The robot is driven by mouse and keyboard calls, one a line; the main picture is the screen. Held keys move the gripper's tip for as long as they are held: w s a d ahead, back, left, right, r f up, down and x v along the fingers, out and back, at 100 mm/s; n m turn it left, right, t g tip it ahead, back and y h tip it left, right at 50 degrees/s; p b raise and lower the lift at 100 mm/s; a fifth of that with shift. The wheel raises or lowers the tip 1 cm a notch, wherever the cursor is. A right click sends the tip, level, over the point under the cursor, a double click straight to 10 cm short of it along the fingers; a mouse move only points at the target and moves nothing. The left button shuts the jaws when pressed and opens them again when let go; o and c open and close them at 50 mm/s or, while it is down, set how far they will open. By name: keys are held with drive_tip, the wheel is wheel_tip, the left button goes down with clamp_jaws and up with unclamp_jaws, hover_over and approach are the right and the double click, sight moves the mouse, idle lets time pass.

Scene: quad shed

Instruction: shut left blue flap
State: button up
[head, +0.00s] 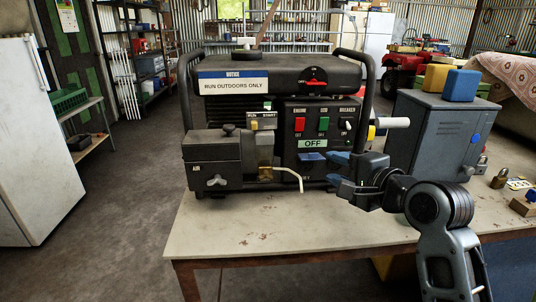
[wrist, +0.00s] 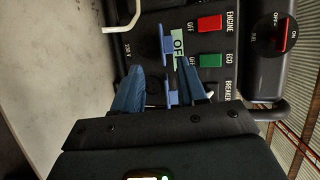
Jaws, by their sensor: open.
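The generator (head: 280,78) stands on the bench. Two blue flaps are low on its front panel, under the OFF plate. The left blue flap (head: 312,158) appears raised, standing out from the panel; in the wrist view it is the upper one (wrist: 167,45). The right blue flap (head: 339,158) also appears raised; in the wrist view it is the lower one (wrist: 171,91). My gripper (head: 336,184) is open and empty, just below and right of the left flap. Its blue fingers (wrist: 158,78) spread either side of the right flap in the wrist view. Contact cannot be told.
Red and green switches (head: 299,124) and a breaker toggle sit above the flaps. A pale bent lever (head: 290,174) sticks out left of my gripper. A grey box (head: 430,135) with yellow and blue blocks stands at right. The bench (head: 235,230) front is clear.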

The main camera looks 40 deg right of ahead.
sight(314, 156)
drive_tip(key=shift+w+a+r+m, duration=0.15)
drive_tip(key=shift+w+r, duration=0.1)
drive_tip(key=shift+w, duration=0.25)
drive_tip(key=shift+w+a+r+m, duration=0.1)
drive_tip(key=shift+w+r+m, duration=0.1)
drive_tip(key=shift+w, duration=0.25)
drive_tip(key=x, duration=0.7)
drive_tip(key=shift+w+f, duration=0.1)
drive_tip(key=shift+w, duration=0.15)
clamp_jaws()
